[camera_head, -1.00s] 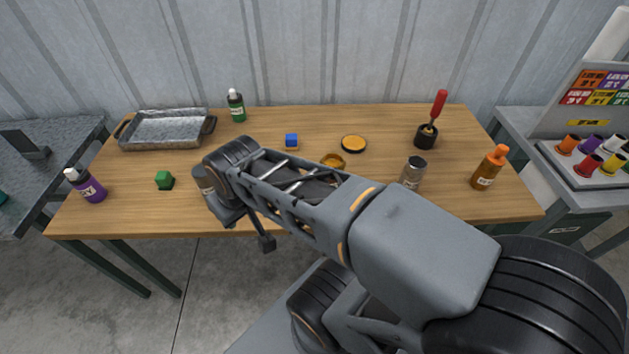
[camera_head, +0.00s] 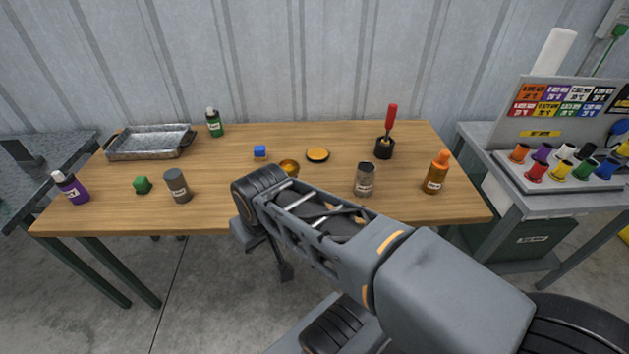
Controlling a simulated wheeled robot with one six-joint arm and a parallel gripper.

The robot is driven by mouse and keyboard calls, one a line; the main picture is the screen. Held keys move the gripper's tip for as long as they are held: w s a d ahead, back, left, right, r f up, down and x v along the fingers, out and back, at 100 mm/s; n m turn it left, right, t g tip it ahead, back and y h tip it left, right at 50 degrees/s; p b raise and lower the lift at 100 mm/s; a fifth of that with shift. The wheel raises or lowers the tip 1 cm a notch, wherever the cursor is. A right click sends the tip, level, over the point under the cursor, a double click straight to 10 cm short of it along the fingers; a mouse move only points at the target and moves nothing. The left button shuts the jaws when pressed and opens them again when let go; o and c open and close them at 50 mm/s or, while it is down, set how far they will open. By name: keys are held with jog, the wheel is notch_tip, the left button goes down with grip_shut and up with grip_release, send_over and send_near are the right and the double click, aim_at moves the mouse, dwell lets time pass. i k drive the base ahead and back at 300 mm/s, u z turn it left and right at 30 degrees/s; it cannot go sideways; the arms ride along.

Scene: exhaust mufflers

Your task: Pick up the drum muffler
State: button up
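Two upright cylinders on the wooden table could be the drum muffler; I cannot tell which. One is a matte grey cylinder (camera_head: 177,187) with a pale label, left of my arm. The other is a shinier metallic can (camera_head: 364,180) with a dark top, right of my raised elbow. Both stand free, with nothing holding them. My arm reaches up from the lower right, its elbow in front of the table's front edge. My gripper's fingers do not show; dark parts hang below the elbow.
The wooden table (camera_head: 225,205) also holds a metal tray (camera_head: 150,155), purple bottle (camera_head: 70,188), green bottle (camera_head: 213,124), green block (camera_head: 142,185), blue block (camera_head: 260,153), orange disc (camera_head: 317,155), brass bowl (camera_head: 289,168), red-handled tool (camera_head: 390,120) and orange bottle (camera_head: 435,174).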

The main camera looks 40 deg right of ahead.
aim_at(174, 178)
jog(key=z, duration=0.8)
jog(key=i, duration=0.5)
jog(key=u, duration=0.05)
jog(key=k, duration=0.5)
jog(key=u, duration=0.7)
jog(key=i, duration=0.4)
jog(key=u, duration=2.55)
jog(key=i, duration=1.55)
jog(key=z, duration=0.4)
